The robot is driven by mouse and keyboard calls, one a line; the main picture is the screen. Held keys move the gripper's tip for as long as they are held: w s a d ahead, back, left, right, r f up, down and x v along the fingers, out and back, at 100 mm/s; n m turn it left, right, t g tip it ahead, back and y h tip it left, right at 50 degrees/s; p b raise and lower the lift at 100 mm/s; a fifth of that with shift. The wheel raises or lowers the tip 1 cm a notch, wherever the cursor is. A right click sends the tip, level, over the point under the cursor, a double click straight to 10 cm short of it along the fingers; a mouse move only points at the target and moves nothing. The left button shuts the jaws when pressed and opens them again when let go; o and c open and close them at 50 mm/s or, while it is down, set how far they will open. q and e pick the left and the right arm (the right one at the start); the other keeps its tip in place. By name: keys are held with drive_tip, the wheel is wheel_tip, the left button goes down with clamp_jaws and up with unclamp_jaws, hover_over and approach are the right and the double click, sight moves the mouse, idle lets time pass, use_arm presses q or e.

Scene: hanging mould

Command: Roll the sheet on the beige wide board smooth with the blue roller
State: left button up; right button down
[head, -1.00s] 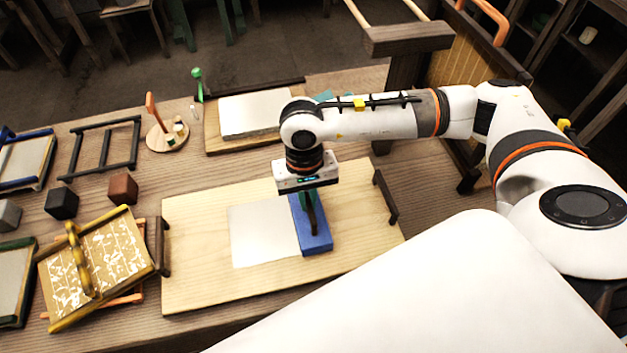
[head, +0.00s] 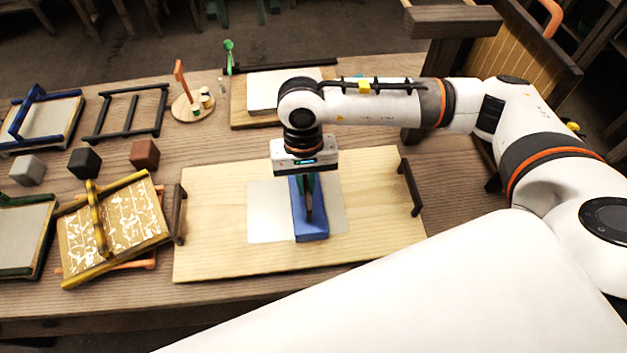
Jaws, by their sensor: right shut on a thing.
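The beige wide board (head: 215,255) lies on the table with a dark handle at each short end. A pale sheet (head: 268,213) lies flat on the middle of it and shows on both sides of the roller. The blue roller (head: 311,228) sits over the sheet, a little right of its middle, its long side running front to back. My right gripper (head: 308,190) points down from above and is shut on the roller's upright handle. The fingertips are partly hidden by the wrist. My left gripper is not in view.
Left of the board are a yellow-framed mould (head: 110,235), a black block (head: 84,163), a brown block (head: 144,153) and a grey block (head: 27,170). Behind the board lies another board with a white stack (head: 270,90). A round stand (head: 190,107) stands at back left.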

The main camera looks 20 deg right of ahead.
drive_tip(key=shift+w+a+f+b, duration=0.1)
drive_tip(key=shift+a+b, duration=0.2)
drive_tip(key=shift+a, duration=0.1)
drive_tip(key=shift+w+a+f+b, duration=0.1)
drive_tip(key=shift+a+b, duration=0.2)
drive_tip(key=shift+a, duration=0.1)
drive_tip(key=shift+w+a+r+b, duration=0.1)
drive_tip(key=shift+w+a+b, duration=0.15)
drive_tip(key=shift+a, duration=0.4)
drive_tip(key=shift+w+a+r+b, duration=0.1)
drive_tip(key=shift+a+b, duration=0.25)
drive_tip(key=shift+a, duration=0.3)
drive_tip(key=shift+w+a+f+b, duration=0.15)
drive_tip(key=shift+w+a+b, duration=0.1)
drive_tip(key=shift+a+b, duration=0.5)
drive_tip(key=shift+w+a+b, duration=0.2)
drive_tip(key=shift+a+b, duration=0.15)
drive_tip(key=shift+a, duration=0.4)
drive_tip(key=shift+w+a+b, duration=0.25)
drive_tip(key=shift+a+b, duration=0.15)
drive_tip(key=shift+a, duration=0.4)
drive_tip(key=shift+w+a+b, duration=0.2)
drive_tip(key=shift+a+b, duration=0.15)
drive_tip(key=shift+a, duration=0.4)
drive_tip(key=shift+d+r, duration=0.1)
drive_tip(key=shift+r, duration=0.4)
wheel_tip(320, 180, up, 6)
drive_tip(key=p, duration=0.2)
drive_tip(key=shift+r, duration=0.2)
